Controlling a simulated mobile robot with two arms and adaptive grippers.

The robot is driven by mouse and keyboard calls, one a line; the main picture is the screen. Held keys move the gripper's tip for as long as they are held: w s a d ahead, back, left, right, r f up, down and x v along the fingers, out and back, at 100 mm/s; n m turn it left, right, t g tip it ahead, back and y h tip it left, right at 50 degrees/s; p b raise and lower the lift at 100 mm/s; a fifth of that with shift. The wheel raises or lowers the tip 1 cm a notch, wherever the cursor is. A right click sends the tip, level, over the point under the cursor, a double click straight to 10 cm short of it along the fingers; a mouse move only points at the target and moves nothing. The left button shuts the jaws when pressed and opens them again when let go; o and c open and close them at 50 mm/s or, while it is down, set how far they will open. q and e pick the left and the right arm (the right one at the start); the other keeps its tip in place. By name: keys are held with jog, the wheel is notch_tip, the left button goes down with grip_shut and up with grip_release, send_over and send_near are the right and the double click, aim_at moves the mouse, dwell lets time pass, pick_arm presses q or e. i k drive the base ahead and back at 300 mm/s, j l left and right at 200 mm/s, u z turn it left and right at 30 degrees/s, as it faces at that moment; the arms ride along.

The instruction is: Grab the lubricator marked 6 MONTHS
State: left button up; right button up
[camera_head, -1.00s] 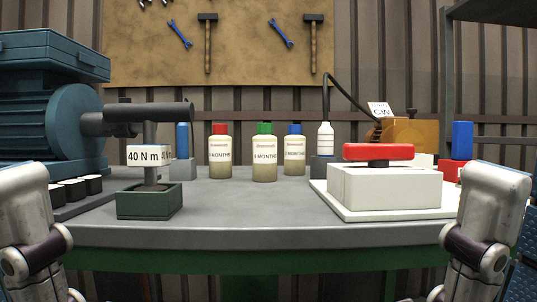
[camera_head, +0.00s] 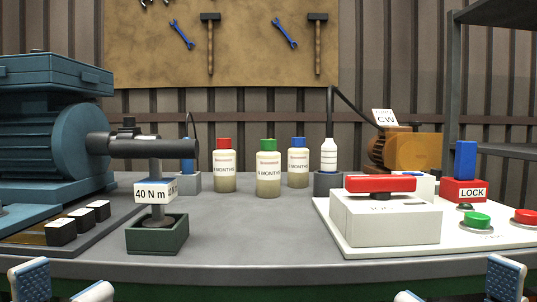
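Three pale lubricator bottles stand upright in the middle of the table: a red-capped one (camera_head: 225,168), a green-capped one (camera_head: 268,177) slightly in front, and a blue-capped one (camera_head: 298,164) a little behind. Each label reads MONTHS, but the digit before it is too small for me to tell. My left gripper (camera_head: 62,286) is at the bottom left edge, its fingers apart and nothing between them. My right gripper (camera_head: 458,288) is at the bottom right, also with its fingers apart and empty. Both are well in front of the bottles and only partly in view.
A torque tool marked 40 N m (camera_head: 155,195) in a green holder stands left of the bottles, beside a blue motor (camera_head: 50,130). A white box with a red handle (camera_head: 380,184) and buttons (camera_head: 477,220) are on the right. The table front-centre (camera_head: 255,230) is clear.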

aim_at(267, 163)
jog(key=k+j+z, duration=0.1)
jog(key=j, duration=0.3)
jog(key=k+j+z, duration=0.15)
jog(key=j, duration=0.25)
jog(key=k+j+z, duration=0.1)
jog(key=j, duration=0.3)
jog(key=k, duration=0.1)
